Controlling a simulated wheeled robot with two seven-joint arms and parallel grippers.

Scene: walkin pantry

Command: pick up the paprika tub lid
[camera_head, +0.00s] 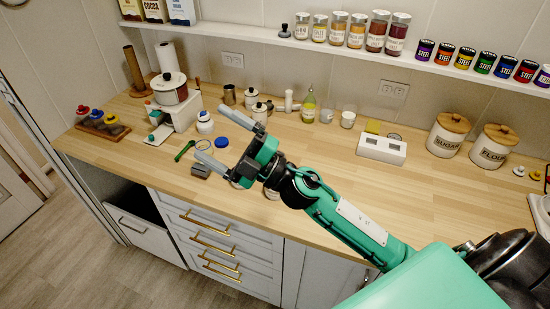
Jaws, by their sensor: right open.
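My right gripper (212,131) reaches in from the right over the left part of the wooden counter. Its two grey fingers are spread wide and nothing shows between them as held. A small blue round lid (221,142) appears between the fingers in the picture, seemingly lower on the counter; I cannot read any paprika label. A white tub with a blue top (204,117) stands just left of the fingertips. Small jars near the gripper are partly hidden by my right arm. My left gripper is not in view.
A white grinder-like machine (177,104) stands left of the gripper, with a green-handled magnifier (184,150) in front. White canisters and a green-tinted bottle (309,107) stand behind. Sugar (446,136) and flour (492,147) jars stand right.

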